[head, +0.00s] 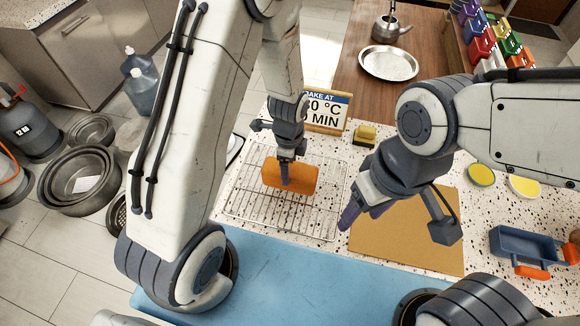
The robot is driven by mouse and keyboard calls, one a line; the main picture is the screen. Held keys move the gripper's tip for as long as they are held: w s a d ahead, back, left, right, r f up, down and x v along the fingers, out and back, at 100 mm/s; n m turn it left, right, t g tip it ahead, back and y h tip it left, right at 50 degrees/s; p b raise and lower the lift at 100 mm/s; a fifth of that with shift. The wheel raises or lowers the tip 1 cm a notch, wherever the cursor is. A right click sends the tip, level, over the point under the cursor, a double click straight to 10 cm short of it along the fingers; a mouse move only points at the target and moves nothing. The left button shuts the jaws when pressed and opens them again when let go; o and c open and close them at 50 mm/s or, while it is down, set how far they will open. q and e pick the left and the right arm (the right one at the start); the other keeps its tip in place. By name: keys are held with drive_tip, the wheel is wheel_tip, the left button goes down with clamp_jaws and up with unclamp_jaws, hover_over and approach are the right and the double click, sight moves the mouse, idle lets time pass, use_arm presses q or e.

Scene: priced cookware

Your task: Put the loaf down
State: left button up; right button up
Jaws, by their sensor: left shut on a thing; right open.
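An orange-brown loaf (303,178) is in the middle of the head view, over a wire cooling rack (240,205). My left gripper (285,178) comes down from above and is shut on the loaf. I cannot tell whether the loaf's underside touches the rack's wires or hangs just above them. My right gripper (362,212) is open and empty, to the right of the rack, over the left part of a tan board (420,245).
Behind the rack stand a baking sign (326,110) and a small yellow block (364,133). Yellow round dishes (524,187) and a blue tin with orange handles (520,247) are at right.

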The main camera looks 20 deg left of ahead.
use_arm(q)
drive_tip(key=shift+f, duration=0.7)
drive_tip(key=shift+f, duration=0.2)
drive_tip(key=o, duration=1)
drive_tip(key=shift+o, duration=0.2)
drive_tip(key=shift+r, duration=0.1)
